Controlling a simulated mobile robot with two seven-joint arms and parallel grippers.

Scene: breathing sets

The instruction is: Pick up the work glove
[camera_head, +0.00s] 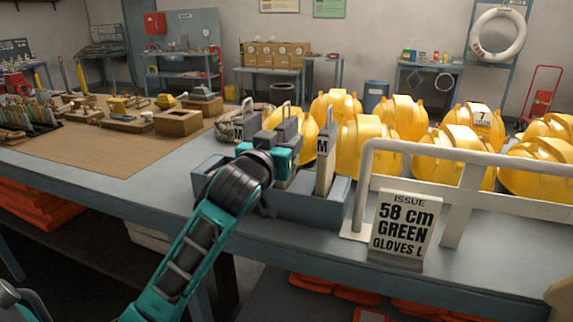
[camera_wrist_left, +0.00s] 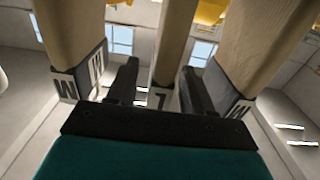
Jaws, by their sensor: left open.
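Work gloves stand upright in a grey-blue bin (camera_head: 312,208) on the table. One beige glove with a grey top marked M (camera_head: 325,150) is at the bin's right. My left gripper (camera_head: 270,158) is open over the bin's middle and hides part of what stands there. Contact cannot be told. My right gripper is not in view.
A sign (camera_head: 402,225) reads "ISSUE 58 cm GREEN GLOVES L". A white rail (camera_head: 450,155) stands right of the bin. Yellow helmets (camera_head: 380,140) crowd behind. A coiled rope (camera_head: 235,122) lies behind left.

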